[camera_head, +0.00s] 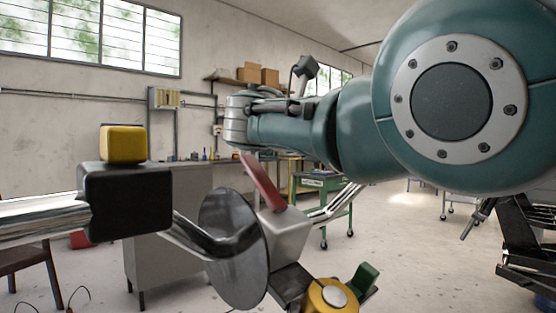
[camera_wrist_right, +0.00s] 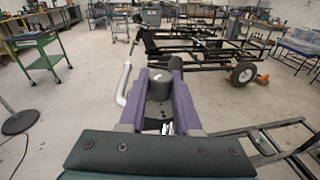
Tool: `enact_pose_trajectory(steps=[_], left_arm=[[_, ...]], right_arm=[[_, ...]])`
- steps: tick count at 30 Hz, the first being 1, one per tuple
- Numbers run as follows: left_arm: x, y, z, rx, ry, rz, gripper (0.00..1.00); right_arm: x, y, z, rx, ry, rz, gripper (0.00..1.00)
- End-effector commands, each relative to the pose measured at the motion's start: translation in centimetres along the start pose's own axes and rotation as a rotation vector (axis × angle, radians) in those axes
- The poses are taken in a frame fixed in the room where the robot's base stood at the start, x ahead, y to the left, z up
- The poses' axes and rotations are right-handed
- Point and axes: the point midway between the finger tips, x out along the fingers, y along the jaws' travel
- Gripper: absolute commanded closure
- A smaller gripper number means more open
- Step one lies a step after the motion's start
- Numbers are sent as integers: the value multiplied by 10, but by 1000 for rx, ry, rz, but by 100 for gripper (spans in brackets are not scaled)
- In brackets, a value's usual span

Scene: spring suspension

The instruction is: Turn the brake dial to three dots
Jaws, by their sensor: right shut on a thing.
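In the right wrist view, my right gripper (camera_wrist_right: 160,76) has its two purple fingers on either side of a grey round-topped piece (camera_wrist_right: 159,90) and is shut on it. I cannot tell whether this piece is the brake dial. No dot marks can be read. In the head view, a yellow round part with a pale cap (camera_head: 331,296) sits at the bottom, beside a green block (camera_head: 364,279). Close by are a silver block (camera_head: 289,232), a red lever (camera_head: 262,183) and a large grey disc (camera_head: 232,247). My left gripper is not clearly seen.
My teal arm fills the head view's upper right. A black box with a yellow top (camera_head: 123,144) is on the left. A green cart (camera_wrist_right: 40,55) and a wheeled black frame (camera_wrist_right: 205,50) stand beyond the fingers. Bare floor lies between them.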

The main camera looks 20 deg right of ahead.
Motion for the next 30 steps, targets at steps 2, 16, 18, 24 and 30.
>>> enact_pose_trajectory(steps=[2,16,18,24,30], left_arm=[[4,0,1,0,0,0,100],[3,3,0,-10,2,8,100],[3,3,0,-10,2,8,100],[3,3,0,-10,2,7,100],[3,2,0,-7,2,6,100]], right_arm=[[0,0,-3,-3,6,-1,100],[-1,0,0,0,2,-6,62],[-1,-1,1,0,1,-7,54],[-1,-1,1,1,0,-7,38],[-2,-1,1,1,0,-7,38]])
